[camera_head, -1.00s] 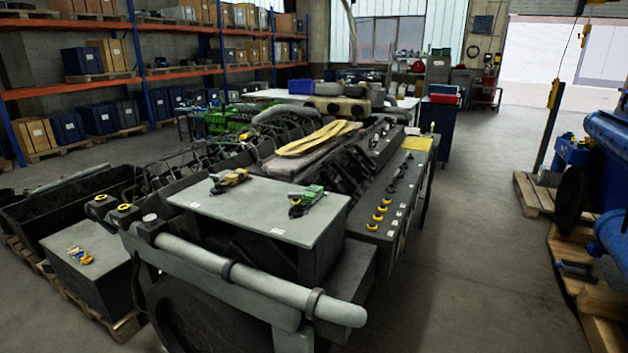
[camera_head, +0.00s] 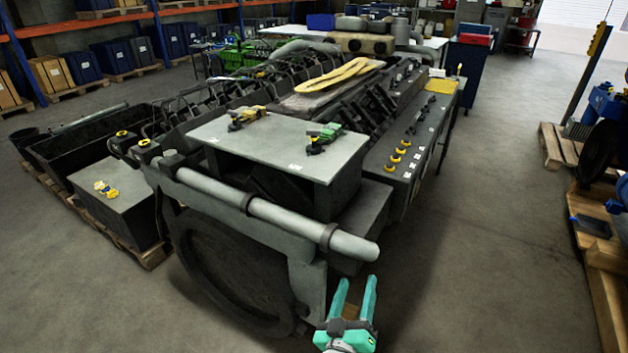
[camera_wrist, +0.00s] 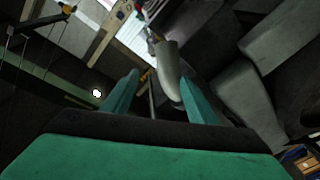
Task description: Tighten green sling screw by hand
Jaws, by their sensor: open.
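A small green device (camera_head: 325,136), likely the one with the green sling screw, lies on the flat grey plate (camera_head: 268,160) at the engine's near end. Its screw is too small to make out. A similar yellow device (camera_head: 247,117) lies to its left on the same plate. My gripper (camera_head: 356,283) is teal, open and empty at the bottom of the head view, in front of the engine and well apart from the green device. In the wrist view my gripper (camera_wrist: 158,76) shows both fingers apart, with a rounded grey bar end (camera_wrist: 167,70) beyond them.
A thick grey pipe (camera_head: 260,208) crosses the engine's front below the plate. Yellow slings (camera_head: 340,75) lie on the engine behind. The floor (camera_head: 470,260) at right is clear.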

